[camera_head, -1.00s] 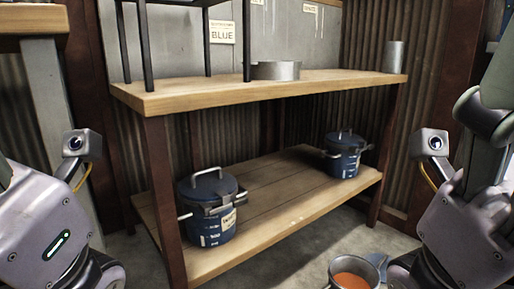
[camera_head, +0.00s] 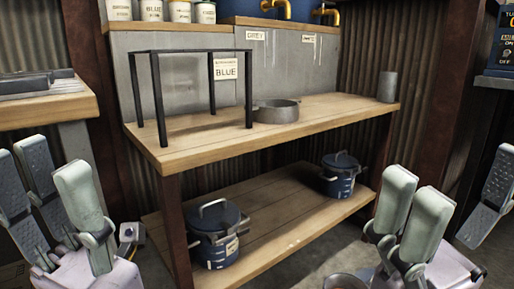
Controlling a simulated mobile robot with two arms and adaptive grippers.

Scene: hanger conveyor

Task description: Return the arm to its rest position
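My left gripper (camera_head: 55,205) is at the lower left, fingers pointing up and spread, with nothing between them. It is in front of the left wooden counter and left of the workbench. My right gripper (camera_head: 452,210) is at the lower right, fingers also pointing up and spread apart, empty. It is in front of the right end of the workbench. Neither gripper appears to touch anything. The lower parts of both arms are cut off by the picture's edge.
A wooden workbench (camera_head: 330,118) holds a black frame (camera_head: 157,100), a grey pan (camera_head: 276,112) and a grey cylinder (camera_head: 387,87). Two blue lidded pots, one near (camera_head: 215,240) and one far (camera_head: 338,178), stand on its lower shelf. An open pot (camera_head: 345,281) shows at the bottom edge.

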